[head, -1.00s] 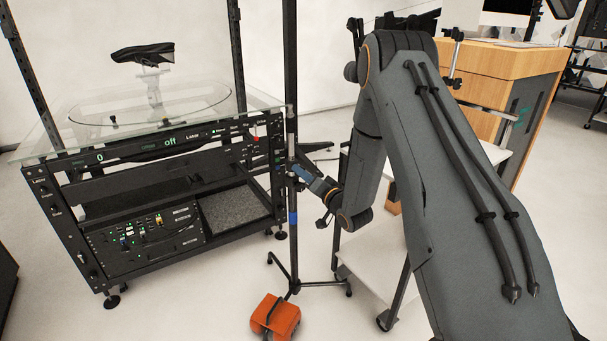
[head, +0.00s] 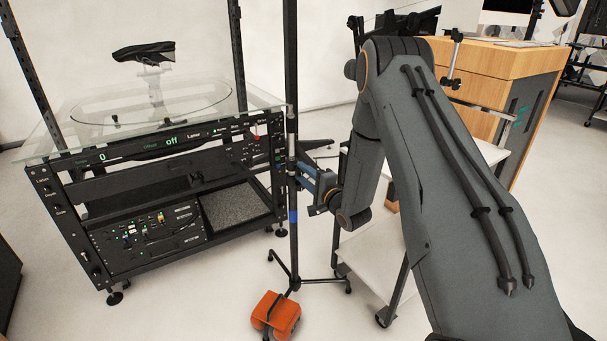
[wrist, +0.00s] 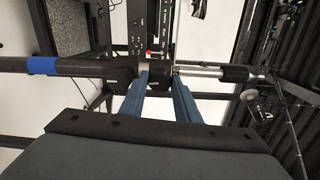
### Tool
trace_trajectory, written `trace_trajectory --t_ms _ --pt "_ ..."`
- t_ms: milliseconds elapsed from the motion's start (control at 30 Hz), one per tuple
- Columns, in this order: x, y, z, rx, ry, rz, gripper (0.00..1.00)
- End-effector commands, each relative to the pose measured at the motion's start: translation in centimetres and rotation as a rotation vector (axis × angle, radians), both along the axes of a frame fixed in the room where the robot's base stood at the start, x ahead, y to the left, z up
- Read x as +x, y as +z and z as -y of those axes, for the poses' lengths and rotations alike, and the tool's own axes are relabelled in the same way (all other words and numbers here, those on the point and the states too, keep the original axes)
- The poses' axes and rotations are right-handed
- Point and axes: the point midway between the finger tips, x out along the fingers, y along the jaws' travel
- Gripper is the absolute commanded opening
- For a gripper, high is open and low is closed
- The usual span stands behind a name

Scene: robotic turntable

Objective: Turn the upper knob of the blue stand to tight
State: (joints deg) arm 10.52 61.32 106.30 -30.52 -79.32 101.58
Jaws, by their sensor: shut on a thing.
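The blue stand is a thin dark upright pole with a blue band (head: 293,216) and a tripod foot; the band also shows in the wrist view (wrist: 43,66), where the pole lies sideways. My gripper (head: 300,172) is at the pole above the band. In the wrist view its two blue fingers (wrist: 158,82) are shut on a small black knob (wrist: 158,74) on the pole. A dark collar (wrist: 120,77) sits beside it toward the band. The fingers hide the knob's sides, so its tightness cannot be told.
An orange weight (head: 276,312) lies at the stand's foot. A black turntable rack (head: 165,215) with a glass top (head: 75,120) stands close on the left. A white cart (head: 375,255) and wooden desk (head: 500,75) are on the right.

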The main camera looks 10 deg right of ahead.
Motion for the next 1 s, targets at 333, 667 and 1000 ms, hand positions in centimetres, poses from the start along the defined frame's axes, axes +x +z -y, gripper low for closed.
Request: trace_trajectory --t_ms 333,667,1000 --pt "-0.04 -0.05 0.04 0.101 -0.001 -0.037 0.07" --pt "-0.04 -0.07 0.04 0.114 -0.001 -0.041 0.07" --pt "-0.03 -0.05 0.04 0.113 -0.001 -0.041 0.48"
